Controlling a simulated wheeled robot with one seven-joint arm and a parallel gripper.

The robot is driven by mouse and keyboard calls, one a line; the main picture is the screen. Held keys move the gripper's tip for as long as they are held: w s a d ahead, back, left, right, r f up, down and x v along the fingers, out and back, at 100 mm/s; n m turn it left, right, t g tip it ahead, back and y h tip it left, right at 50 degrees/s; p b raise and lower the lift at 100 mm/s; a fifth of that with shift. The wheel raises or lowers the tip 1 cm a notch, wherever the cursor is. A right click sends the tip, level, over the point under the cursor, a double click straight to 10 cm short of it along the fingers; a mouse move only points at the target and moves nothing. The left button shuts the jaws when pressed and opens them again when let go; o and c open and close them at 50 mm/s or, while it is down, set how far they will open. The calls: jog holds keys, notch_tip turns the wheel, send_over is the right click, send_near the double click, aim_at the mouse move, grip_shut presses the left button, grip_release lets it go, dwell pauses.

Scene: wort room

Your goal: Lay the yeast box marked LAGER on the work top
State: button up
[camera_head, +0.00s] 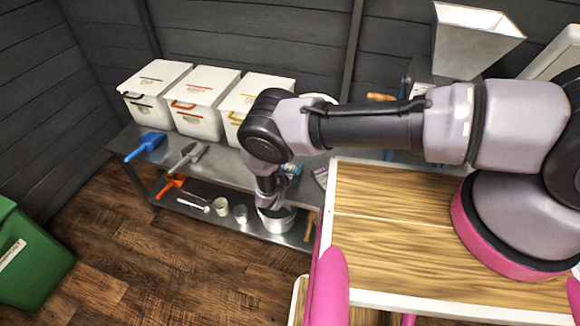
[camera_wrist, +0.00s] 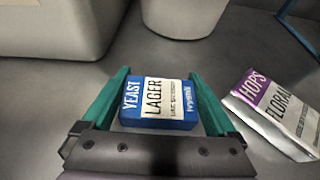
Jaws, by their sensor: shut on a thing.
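The blue and white yeast box marked LAGER (camera_wrist: 158,103) is between the green fingers of my gripper (camera_wrist: 158,82) in the wrist view. The gripper is shut on the box's two sides, and the label faces the camera. Grey metal bench top lies under and around it; I cannot tell whether the box touches that surface. In the head view my arm reaches over the metal bench (camera_head: 225,165), and my forearm and wrist mostly hide the gripper and box.
A silver and purple HOPS FLORAL packet (camera_wrist: 280,112) lies just right of the gripper. White lidded bins (camera_head: 202,103) stand along the bench's back. A blue scoop (camera_head: 146,146) and a grey scoop (camera_head: 188,156) lie at its left. A wooden top (camera_head: 400,235) is at right.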

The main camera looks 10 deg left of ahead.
jog(key=shift+f, duration=0.15)
jog(key=o, duration=1)
jog(key=shift+s+r, duration=0.25)
jog(key=shift+s, duration=0.05)
jog(key=v, duration=1.1)
jog(key=shift+s, duration=0.2)
